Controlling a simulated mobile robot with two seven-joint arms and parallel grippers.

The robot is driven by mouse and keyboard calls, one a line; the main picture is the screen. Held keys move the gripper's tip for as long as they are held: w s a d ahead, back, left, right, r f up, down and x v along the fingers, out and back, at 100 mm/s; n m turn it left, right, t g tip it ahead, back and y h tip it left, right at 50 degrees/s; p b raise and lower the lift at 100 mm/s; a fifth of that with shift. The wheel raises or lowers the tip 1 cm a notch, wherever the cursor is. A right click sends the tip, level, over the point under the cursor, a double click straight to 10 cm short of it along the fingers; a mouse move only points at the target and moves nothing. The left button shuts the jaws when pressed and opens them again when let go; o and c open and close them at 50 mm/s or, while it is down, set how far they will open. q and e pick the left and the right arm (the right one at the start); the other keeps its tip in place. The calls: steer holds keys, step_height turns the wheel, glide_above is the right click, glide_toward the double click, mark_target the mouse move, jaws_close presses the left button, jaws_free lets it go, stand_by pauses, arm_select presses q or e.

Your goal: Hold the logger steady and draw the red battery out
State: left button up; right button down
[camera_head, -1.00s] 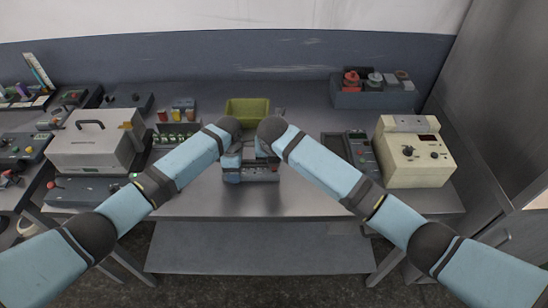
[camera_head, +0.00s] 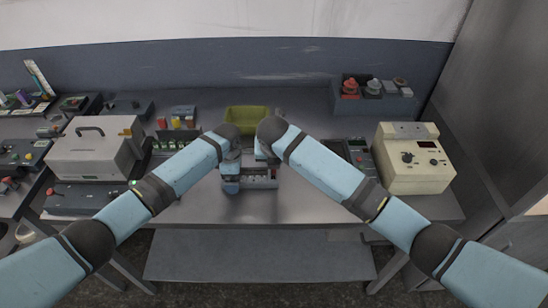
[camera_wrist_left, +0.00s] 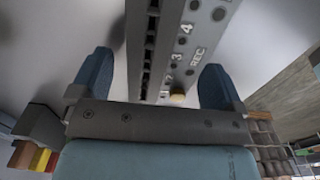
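The logger (camera_head: 262,183) is a grey box on the bench in front of me, partly hidden by my wrists. In the left wrist view its grey panel (camera_wrist_left: 192,42) shows printed numbers, REC, small holes and a yellowish knob, with a row of dark slots along one side. My left gripper (camera_head: 231,184) is at the logger's left end. Its blue fingers (camera_wrist_left: 160,82) stand apart on either side of the logger, with visible gaps. My right gripper (camera_head: 267,158) is beside the logger's back, mostly hidden by its arm. I cannot make out the red battery.
A yellow-green bin (camera_head: 247,114) stands behind the logger. A white case (camera_head: 92,158) is on the left and a cream instrument (camera_head: 413,170) on the right. A blue-grey box with red and grey parts (camera_head: 372,102) stands at the back right. Bench in front of the logger is clear.

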arm_select(q)
steer(key=shift+s+d+f, duration=0.2)
steer(key=shift+s+d, duration=0.1)
steer(key=shift+d, duration=0.05)
arm_select(e)
steer(key=shift+w+a+r, duration=0.15)
steer(key=shift+a+r, duration=0.15)
steer(key=shift+r, duration=0.05)
arm_select(q)
steer(key=shift+r, duration=0.3)
arm_select(e)
steer(key=shift+d+f, duration=0.25)
steer(key=shift+f, duration=0.05)
arm_select(q)
step_height(320, 180, up, 12)
steer(key=shift+w+a, duration=0.25)
steer(key=shift+a, duration=0.05)
steer(key=shift+f, duration=0.2)
arm_select(e)
steer(key=shift+s, duration=0.2)
